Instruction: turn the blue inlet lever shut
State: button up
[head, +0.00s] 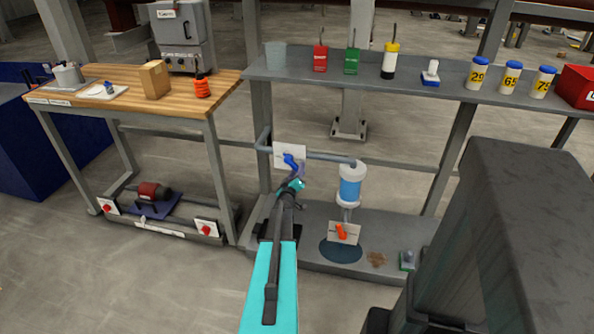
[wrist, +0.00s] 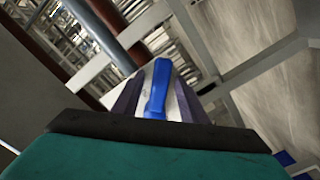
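The blue inlet lever (head: 290,160) sits in front of a white plate (head: 280,150) on the grey pipe, left of the clear canister with blue contents (head: 350,186). My gripper (head: 299,171) is right at the lever, its purple fingers just below and right of it. In the wrist view the lever (wrist: 157,90) stands lengthwise between the two fingers (wrist: 157,103), which are apart. Some of the white plate shows between the lever and the left finger. I cannot tell whether the right finger touches the lever. The lever's lower end is hidden by the gripper body.
An orange lever (head: 341,231) on a white plate is below the canister, over a dark round patch. The grey shelf (head: 390,78) with bottles runs above. A wooden bench (head: 130,85) stands to the left. Open floor lies at the front left.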

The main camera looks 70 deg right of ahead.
jog(key=a, duration=1.2)
jog(key=shift+s+a, duration=0.15)
jog(key=shift+s, duration=0.1)
jog(key=shift+w, duration=0.15)
dwell(0.3)
